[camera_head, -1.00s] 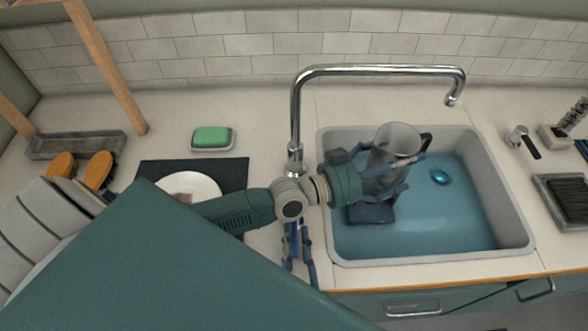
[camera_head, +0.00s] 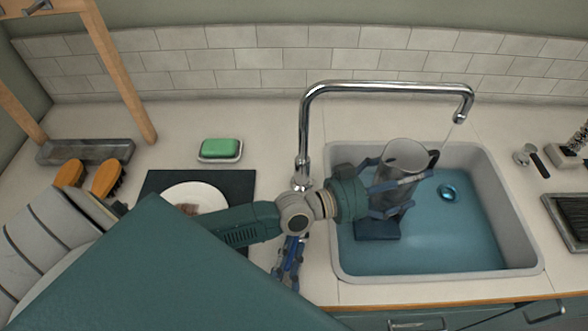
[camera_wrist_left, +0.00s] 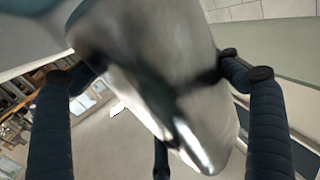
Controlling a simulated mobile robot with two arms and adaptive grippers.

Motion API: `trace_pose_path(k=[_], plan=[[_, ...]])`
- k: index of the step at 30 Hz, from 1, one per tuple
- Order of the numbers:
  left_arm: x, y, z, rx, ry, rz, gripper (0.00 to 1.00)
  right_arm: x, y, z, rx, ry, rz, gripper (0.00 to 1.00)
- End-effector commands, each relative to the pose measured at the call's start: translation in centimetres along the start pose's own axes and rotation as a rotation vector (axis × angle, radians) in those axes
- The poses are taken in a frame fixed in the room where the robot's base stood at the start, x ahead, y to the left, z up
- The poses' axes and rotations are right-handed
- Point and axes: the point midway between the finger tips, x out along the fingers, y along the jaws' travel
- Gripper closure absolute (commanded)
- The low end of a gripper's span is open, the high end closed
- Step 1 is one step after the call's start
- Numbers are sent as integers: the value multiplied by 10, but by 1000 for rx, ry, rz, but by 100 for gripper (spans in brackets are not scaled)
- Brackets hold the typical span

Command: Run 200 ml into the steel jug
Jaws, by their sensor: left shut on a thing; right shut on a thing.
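The steel jug (camera_head: 404,160) is in the sink below the spout, mouth up, with its dark handle to the right. A faint thin streak hangs under the spout.
The sink (camera_head: 520,225) holds blue water, a dark blue block (camera_head: 377,231) and a round drain fitting (camera_head: 447,193). Green soap (camera_head: 220,147), a plate (camera_head: 195,196) on a dark mat, brushes (camera_head: 106,178) and a dish rack stand left. Small items lie right of the sink.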

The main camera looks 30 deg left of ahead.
Motion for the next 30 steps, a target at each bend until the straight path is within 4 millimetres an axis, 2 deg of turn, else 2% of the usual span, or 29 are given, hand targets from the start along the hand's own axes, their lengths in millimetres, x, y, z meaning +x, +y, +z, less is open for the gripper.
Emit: trace_pose_path(k=[1, 7, 8, 10, 11, 30], plan=[[0, 0, -1, 1, 4, 0, 47, -2, -1, -5, -4, 10, -1, 100], [0, 0, -1, 1, 4, 0, 47, -2, -1, -6, -3, 11, 0, 100], [0, 0, -1, 1, 4, 0, 47, -2, -1, -6, -3, 11, 0, 83], [0, 0, -1, 1, 4, 0, 47, -2, -1, -6, -3, 12, 0, 69], [0, 0, -1, 1, 4, 0, 47, -2, -1, -6, -3, 11, 0, 67], [0, 0, -2, 1, 4, 0, 47, 0, -2, -2, 0, 2, 13, 67]])
